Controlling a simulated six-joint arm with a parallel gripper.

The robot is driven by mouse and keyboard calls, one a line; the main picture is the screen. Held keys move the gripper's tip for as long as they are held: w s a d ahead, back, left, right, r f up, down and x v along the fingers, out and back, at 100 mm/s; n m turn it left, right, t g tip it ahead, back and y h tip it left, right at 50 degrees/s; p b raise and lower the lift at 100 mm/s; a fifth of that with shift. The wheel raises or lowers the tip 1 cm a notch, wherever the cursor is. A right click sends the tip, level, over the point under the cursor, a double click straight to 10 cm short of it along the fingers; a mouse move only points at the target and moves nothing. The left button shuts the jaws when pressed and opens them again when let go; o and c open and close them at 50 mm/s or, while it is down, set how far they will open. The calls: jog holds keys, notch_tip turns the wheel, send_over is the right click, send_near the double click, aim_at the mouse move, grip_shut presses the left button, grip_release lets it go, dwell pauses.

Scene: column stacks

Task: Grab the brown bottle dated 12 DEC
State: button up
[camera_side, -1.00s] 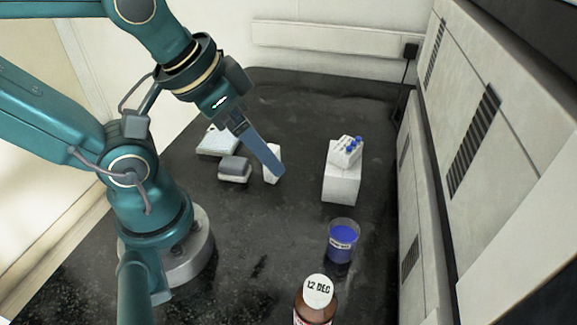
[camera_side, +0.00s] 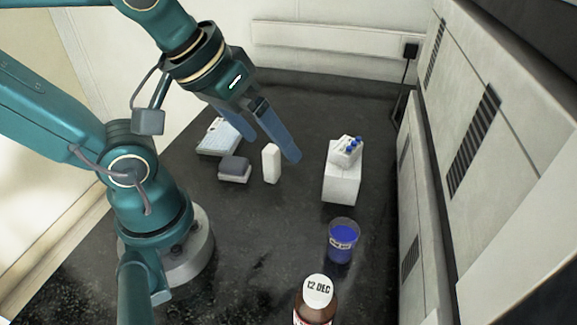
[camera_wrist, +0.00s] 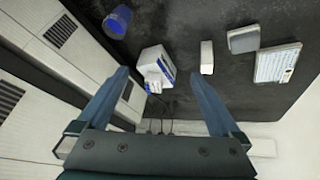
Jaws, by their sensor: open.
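The brown bottle (camera_side: 314,310) stands at the bottom edge of the side view, its lower part cut off. Its white cap (camera_side: 318,290) reads 12 DEC. The bottle does not show in the wrist view. My gripper (camera_side: 270,147) is open and empty, held high over the back part of the table, far from the bottle. In the wrist view my gripper (camera_wrist: 162,85) shows its two fingers spread wide with nothing between them touching.
A blue-filled cup (camera_side: 342,243) stands just behind the bottle. A white block (camera_side: 341,186) carries a rack with blue-capped tubes (camera_side: 348,150). A white box (camera_side: 271,164), a grey-topped block (camera_side: 234,168) and a keyboard-like tray (camera_side: 219,138) stand left. A panelled cabinet (camera_side: 480,150) bounds the right.

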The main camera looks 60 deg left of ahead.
aim_at(319, 286)
jog(key=w+d+f+n+g, duration=0.1)
jog(key=d+f+n+g, duration=0.1)
jog(key=d, duration=0.5)
jog(key=w+d+f+n+g, duration=0.1)
jog(key=d+f+n+g, duration=0.15)
jog(key=d, duration=0.35)
jog(key=s+d+f+m, duration=0.1)
jog(key=s+d+f, duration=0.1)
jog(key=s+d+f+m+g, duration=0.1)
jog(key=s+d+f, duration=0.1)
jog(key=shift+d+f, duration=0.1)
jog(key=shift+f, duration=0.2)
jog(key=shift+f+m, duration=0.25)
jog(key=shift+f, duration=2.25)
grip_shut()
jog(key=shift+r, duration=0.1)
